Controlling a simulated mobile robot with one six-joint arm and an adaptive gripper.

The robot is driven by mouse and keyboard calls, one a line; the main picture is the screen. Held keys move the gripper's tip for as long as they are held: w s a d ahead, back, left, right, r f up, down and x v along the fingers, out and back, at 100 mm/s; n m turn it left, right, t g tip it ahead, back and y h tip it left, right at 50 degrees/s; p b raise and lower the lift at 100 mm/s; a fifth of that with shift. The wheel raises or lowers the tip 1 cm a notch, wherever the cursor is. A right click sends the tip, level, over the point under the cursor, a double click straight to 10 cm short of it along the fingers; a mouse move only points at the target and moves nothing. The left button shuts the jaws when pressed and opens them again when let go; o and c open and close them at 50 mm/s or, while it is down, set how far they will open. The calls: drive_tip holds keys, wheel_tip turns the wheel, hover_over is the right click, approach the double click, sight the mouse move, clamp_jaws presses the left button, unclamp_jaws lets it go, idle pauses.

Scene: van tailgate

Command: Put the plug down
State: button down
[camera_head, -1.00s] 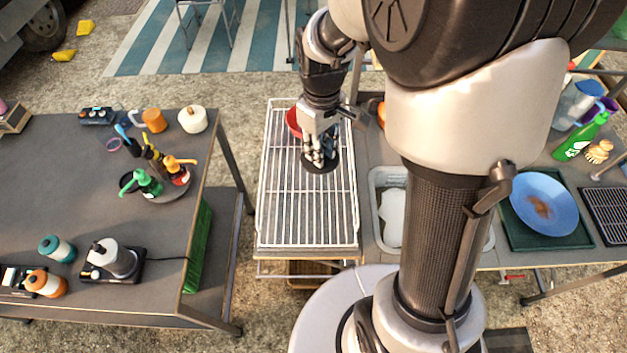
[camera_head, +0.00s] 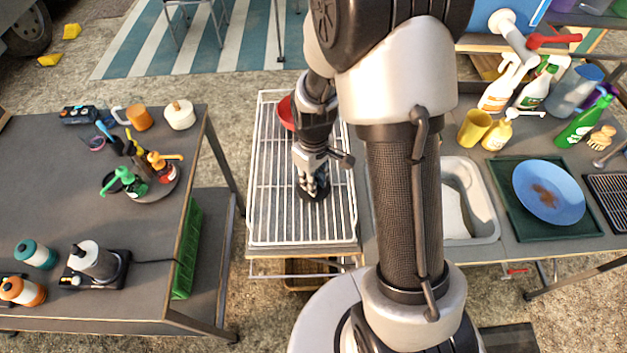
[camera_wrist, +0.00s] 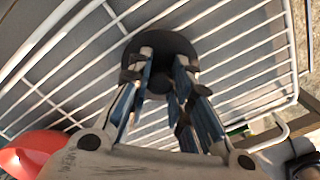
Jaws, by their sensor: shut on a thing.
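The plug is a dark round disc (camera_wrist: 160,52) with a small knob on top. My gripper (camera_wrist: 163,85) is shut on the plug's knob, its fingers on both sides of it in the wrist view. In the head view the plug (camera_head: 314,192) shows as a dark disc under my gripper (camera_head: 312,188). It is over the white wire rack (camera_head: 275,215), close to the bars. I cannot tell whether it touches them. The fingers partly hide the knob.
A red bowl (camera_head: 286,112) stands at the rack's far end, and shows at lower left in the wrist view (camera_wrist: 35,155). The sink (camera_head: 482,205) is right of my arm. A blue plate (camera_head: 548,192) lies beyond it. The rack's near part is bare.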

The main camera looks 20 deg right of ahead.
drive_tip(key=shift+r, duration=0.15)
drive_tip(key=c, duration=1.9)
unclamp_jaws()
drive_tip(key=shift+f, duration=0.2)
drive_tip(key=o, duration=0.4)
drive_tip(key=shift+o, duration=0.2)
